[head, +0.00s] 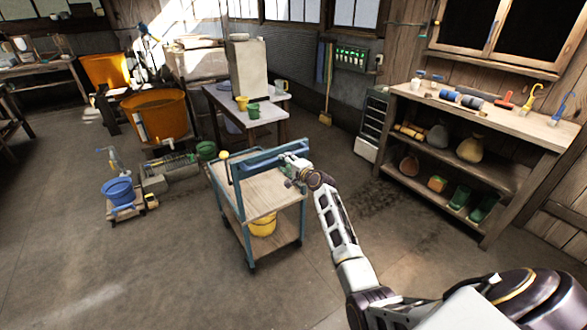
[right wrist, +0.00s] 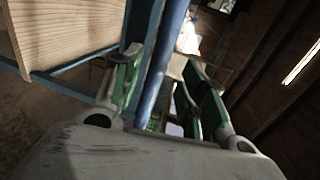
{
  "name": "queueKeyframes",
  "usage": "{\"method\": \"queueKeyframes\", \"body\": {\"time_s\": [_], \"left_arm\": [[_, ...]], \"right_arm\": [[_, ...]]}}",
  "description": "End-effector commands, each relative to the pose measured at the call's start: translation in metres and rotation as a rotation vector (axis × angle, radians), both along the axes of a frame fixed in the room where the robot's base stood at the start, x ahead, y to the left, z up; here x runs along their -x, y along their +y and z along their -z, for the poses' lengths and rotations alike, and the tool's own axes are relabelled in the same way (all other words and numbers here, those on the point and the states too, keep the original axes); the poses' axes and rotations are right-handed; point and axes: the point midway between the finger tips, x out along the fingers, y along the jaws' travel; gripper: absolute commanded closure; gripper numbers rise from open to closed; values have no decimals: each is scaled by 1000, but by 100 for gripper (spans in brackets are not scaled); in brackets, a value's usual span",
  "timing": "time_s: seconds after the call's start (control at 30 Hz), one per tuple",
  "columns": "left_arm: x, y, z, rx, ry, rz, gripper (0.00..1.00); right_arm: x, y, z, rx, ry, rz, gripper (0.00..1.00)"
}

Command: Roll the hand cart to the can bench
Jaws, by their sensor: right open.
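The hand cart (head: 262,192) stands mid-floor in the head view, with a blue frame, a wooden top and a lower shelf. Its blue push bar (head: 256,160) runs along its far side. My right gripper (head: 290,166) is at the bar's right end. In the right wrist view the blue bar (right wrist: 165,60) passes between the open green-padded fingers (right wrist: 160,85); I cannot tell whether they touch it. A table with a yellow and a green can (head: 268,122) stands behind the cart; it may be the can bench. My left gripper is not in view.
A yellow bucket (head: 263,225) sits on the cart's lower shelf. A blue bucket (head: 117,191) and a low machine (head: 170,173) stand left of the cart. A wooden shelf bench (head: 480,112) lines the right wall.

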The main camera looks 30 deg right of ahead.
Motion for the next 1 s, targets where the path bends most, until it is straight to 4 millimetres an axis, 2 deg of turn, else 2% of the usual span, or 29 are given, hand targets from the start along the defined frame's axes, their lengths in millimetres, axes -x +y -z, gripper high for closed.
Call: {"method": "queueKeyframes", "body": {"time_s": [0.53,1.0], "left_arm": [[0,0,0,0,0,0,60],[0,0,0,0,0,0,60]], "right_arm": [[43,-3,-8,1,0,0,57],[50,-4,-10,1,0,0,57]]}}
